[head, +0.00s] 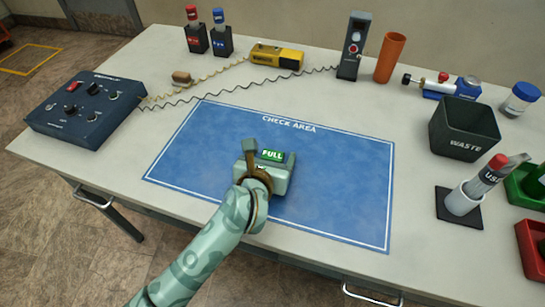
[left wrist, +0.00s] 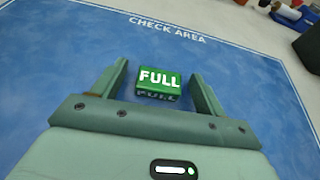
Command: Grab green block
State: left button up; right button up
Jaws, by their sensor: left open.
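The green block (head: 272,155) bears the word FULL and sits on the blue check area mat (head: 330,190). In the left wrist view the green block (left wrist: 159,84) lies between the two open fingers, with a gap on each side. My left gripper (head: 262,150) is open above the mat, with its fingers on either side of the block. It also shows in the left wrist view (left wrist: 160,80). My right gripper is not in view.
A black waste bin (head: 463,128), a white cup holder (head: 462,203) and green (head: 525,185) and red (head: 530,250) trays stand to the right. A control box (head: 85,108) is at the left. The mat around the block is clear.

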pick_arm(q)
jog(key=c, duration=1)
jog(key=shift+r, duration=0.1)
jog(key=shift+c, duration=0.2)
